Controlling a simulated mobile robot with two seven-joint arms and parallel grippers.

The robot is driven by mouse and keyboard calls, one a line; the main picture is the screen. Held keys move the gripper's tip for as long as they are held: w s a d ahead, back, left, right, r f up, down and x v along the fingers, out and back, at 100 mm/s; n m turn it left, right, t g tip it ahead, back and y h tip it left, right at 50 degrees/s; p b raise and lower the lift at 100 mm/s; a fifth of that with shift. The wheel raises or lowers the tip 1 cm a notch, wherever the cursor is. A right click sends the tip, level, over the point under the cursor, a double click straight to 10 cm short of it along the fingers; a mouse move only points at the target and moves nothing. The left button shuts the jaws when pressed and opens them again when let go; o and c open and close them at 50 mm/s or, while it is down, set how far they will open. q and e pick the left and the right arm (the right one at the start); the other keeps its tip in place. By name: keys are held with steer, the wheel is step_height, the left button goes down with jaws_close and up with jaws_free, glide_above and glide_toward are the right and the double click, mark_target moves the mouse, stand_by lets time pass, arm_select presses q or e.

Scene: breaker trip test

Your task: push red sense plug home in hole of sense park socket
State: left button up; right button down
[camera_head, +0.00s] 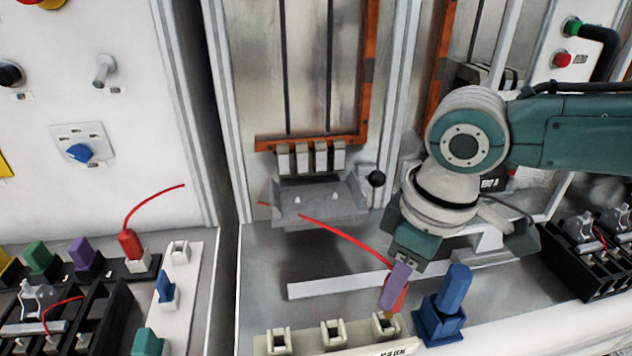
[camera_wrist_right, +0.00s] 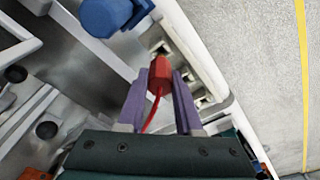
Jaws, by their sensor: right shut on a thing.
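My right gripper (camera_head: 396,284) is shut on the red sense plug (camera_head: 401,301), and its purple fingers clasp the plug's sides. The plug is tilted, its lower end close to the rightmost cream socket (camera_head: 382,324) of a row on the front ledge. Whether its pin is inside the hole cannot be told. In the right wrist view the red plug (camera_wrist_right: 160,72) sits between the purple fingers, its far end near a socket opening (camera_wrist_right: 161,47). A red lead runs back from the plug. My left gripper is not in view.
A blue plug in a blue holder (camera_head: 443,310) stands just right of the gripper. Two more cream sockets (camera_head: 332,334) lie to the left. Another red plug (camera_head: 130,243) stands in the left panel. A grey bracket (camera_head: 318,203) is behind.

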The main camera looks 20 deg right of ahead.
steer(key=shift+f+b, duration=0.6)
steer(key=shift+f, duration=0.3)
steer(key=shift+f+b, duration=0.75)
steer(key=shift+f, duration=0.4)
steer(key=c, duration=0.5)
jaws_free()
steer(key=r, duration=0.6)
steer(key=s+r, duration=0.1)
steer(key=r, duration=0.3)
steer(key=shift+d+p, duration=0.3)
steer(key=shift+p, duration=0.05)
steer(key=shift+a+f, duration=0.1)
